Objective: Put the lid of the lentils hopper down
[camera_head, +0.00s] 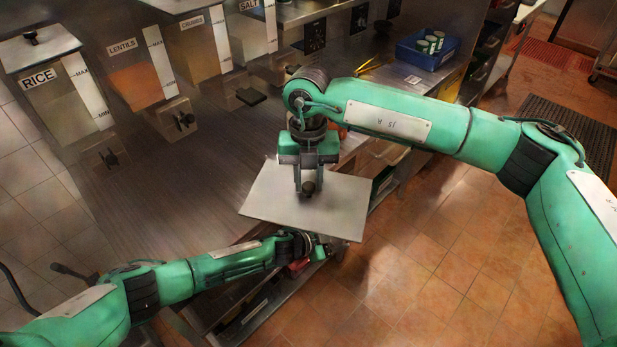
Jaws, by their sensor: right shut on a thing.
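The lid is a flat grey plate (335,205) with a dark round knob, in the middle of the head view. My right gripper (307,184) points down from above and is shut on the lid's knob. The lid overlaps the counter's front edge in the picture; whether it touches anything below is unclear. The lentils hopper (138,82), labelled LENTILS, stands at the upper left with no lid on its top and orange contents showing. My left gripper (318,247) is just below the lid's near edge, small and partly hidden; its jaws cannot be made out.
The rice hopper (58,85) has its lid on, left of the lentils hopper. The crumbs hopper (195,45) and salt hopper (250,25) stand to its right. The steel counter (150,205) is bare before the hoppers. A blue bin (425,52) with cans stands at the back right.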

